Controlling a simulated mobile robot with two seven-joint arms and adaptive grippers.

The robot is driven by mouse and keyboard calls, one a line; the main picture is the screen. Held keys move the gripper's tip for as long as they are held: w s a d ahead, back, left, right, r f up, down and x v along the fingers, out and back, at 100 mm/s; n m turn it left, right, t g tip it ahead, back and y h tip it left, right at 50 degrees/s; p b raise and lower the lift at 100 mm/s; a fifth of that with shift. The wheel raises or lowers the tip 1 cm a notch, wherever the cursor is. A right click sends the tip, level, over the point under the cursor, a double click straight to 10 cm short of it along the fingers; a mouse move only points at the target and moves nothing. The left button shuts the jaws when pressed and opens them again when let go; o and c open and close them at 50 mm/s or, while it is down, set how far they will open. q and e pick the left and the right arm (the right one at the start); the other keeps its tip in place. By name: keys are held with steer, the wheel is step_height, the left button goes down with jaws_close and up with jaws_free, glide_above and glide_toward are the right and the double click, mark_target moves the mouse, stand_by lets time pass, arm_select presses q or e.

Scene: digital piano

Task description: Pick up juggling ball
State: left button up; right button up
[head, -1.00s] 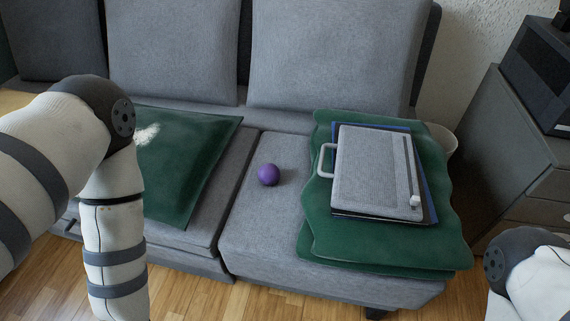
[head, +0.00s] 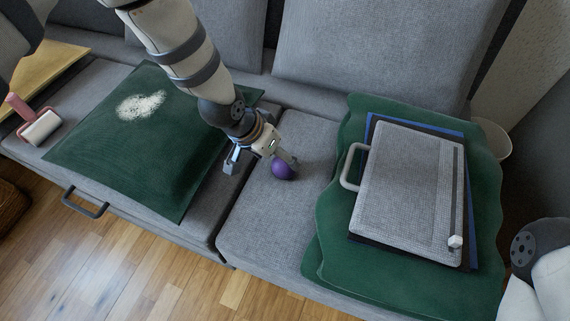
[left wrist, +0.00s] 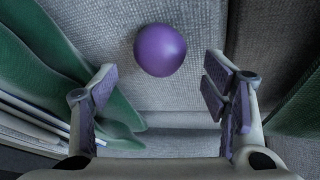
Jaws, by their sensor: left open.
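A purple juggling ball (head: 282,170) rests on the grey sofa seat between the two green cushions. My left gripper (head: 262,165) is low over the seat at the ball, with one finger close beside or behind it in the head view. In the left wrist view the ball (left wrist: 160,50) lies ahead, beyond the fingertips and a little left of centre between them. The left gripper (left wrist: 158,95) is open and empty there. In the head view I cannot tell whether a finger touches the ball. Part of my right arm shows at the lower right, but its gripper is out of view.
A grey slab with a handle (head: 410,190) lies on the green cushion (head: 325,235) at the right. A green cushion (head: 130,150) with a white patch lies left. A lint roller (head: 38,125) is at the far left. The sofa backrest (head: 370,60) stands behind.

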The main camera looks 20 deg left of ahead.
mark_target(281, 161)
arm_select(q)
steer(key=b+x, duration=0.1)
steer(key=x, duration=0.3)
steer(key=shift+s+f, duration=0.15)
steer(key=shift+f, duration=0.1)
steer(key=shift+r, duration=0.1)
steer(key=c, duration=1.3)
steer(key=shift+r, duration=0.15)
